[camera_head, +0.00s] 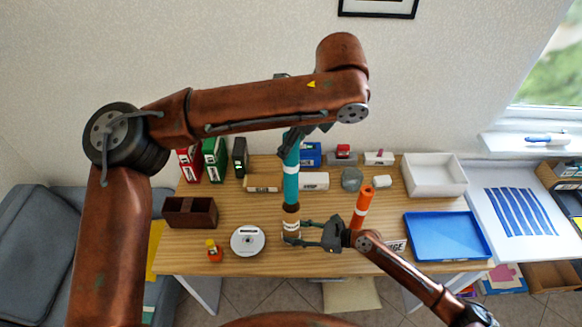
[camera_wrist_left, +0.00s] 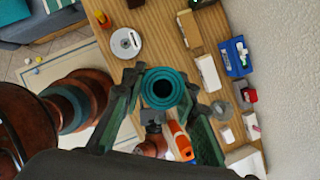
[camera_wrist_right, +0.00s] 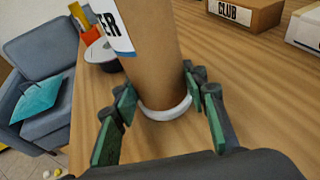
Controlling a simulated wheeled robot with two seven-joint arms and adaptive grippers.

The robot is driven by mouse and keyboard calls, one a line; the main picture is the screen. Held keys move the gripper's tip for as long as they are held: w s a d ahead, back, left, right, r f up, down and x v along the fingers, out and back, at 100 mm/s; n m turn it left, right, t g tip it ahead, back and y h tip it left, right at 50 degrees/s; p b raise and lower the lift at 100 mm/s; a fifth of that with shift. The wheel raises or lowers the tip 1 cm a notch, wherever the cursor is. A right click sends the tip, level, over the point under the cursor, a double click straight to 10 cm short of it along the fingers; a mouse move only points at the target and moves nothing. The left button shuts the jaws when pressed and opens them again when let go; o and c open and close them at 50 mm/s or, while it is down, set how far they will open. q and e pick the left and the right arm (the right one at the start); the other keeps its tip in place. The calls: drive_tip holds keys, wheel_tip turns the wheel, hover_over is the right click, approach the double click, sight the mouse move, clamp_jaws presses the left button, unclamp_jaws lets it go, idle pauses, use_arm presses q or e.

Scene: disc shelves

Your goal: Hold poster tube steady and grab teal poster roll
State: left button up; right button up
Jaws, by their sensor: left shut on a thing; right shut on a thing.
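The teal poster roll (camera_head: 291,176) stands upright above the brown poster tube (camera_head: 291,226). My left gripper (camera_head: 297,138) is shut on the roll near its top. The left wrist view shows the roll's round open end (camera_wrist_left: 164,74) between the fingers. The tube stands upright on the table, and my right gripper (camera_head: 298,232) is shut around its lower part. In the right wrist view the tube (camera_wrist_right: 155,55) has a white base ring and a white label, with a finger on each side.
An orange roll (camera_head: 362,203) stands right of the tube. A blue tray (camera_head: 447,236) and white bin (camera_head: 433,177) are at right. Binders and boxes line the back.

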use_arm(q)
wheel_tip(320, 180, up, 6)
drive_tip(key=shift+r, duration=0.1)
use_arm(e)
drive_tip(key=o, duration=0.9)
drive_tip(key=shift+o, duration=0.2)
drive_tip(key=shift+d, duration=0.1)
drive_tip(key=v, duration=1.2)
drive_tip(key=shift+s, duration=0.1)
